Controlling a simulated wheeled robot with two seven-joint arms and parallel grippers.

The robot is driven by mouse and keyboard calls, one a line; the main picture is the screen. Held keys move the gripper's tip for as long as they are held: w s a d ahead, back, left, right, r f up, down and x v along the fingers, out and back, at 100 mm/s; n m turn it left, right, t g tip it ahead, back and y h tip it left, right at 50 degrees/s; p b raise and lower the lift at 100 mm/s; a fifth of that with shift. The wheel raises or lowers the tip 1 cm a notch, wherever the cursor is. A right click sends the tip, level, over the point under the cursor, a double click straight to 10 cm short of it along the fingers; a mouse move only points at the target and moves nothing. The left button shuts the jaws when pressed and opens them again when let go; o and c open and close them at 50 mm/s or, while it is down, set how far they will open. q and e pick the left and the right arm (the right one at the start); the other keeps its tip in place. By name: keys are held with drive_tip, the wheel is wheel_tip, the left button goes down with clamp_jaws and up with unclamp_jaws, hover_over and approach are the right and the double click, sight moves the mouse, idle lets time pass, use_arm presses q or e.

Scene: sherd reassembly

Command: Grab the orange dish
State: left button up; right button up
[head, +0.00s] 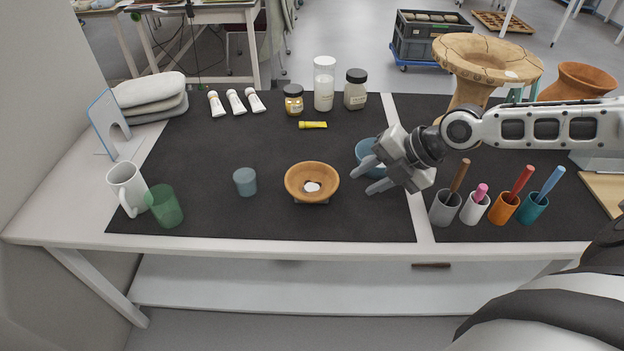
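A blue cup behind the fingers is partly hidden by the gripper. My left gripper is not in view.
A blue-grey cup (245,181) stands left of the dish, with a green glass (165,206) and white mug (127,188) farther left. The blue cup (367,152) is behind my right gripper. Coloured holders with tools, including an orange one (504,209), stand right. Jars (324,88) stand behind.

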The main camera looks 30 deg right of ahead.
drive_tip(key=d+r, duration=0.3)
approach(333, 189)
drive_tip(key=shift+n+t+h, duration=0.3)
drive_tip(key=x, duration=0.4)
drive_tip(key=shift+s+a, duration=0.2)
drive_tip(key=shift+a, duration=0.1)
drive_tip(key=p+x, duration=0.1)
drive_tip(key=x, duration=0.4)
drive_tip(key=shift+w+f, duration=0.1)
drive_tip(key=shift+f, duration=0.15)
clamp_jaws()
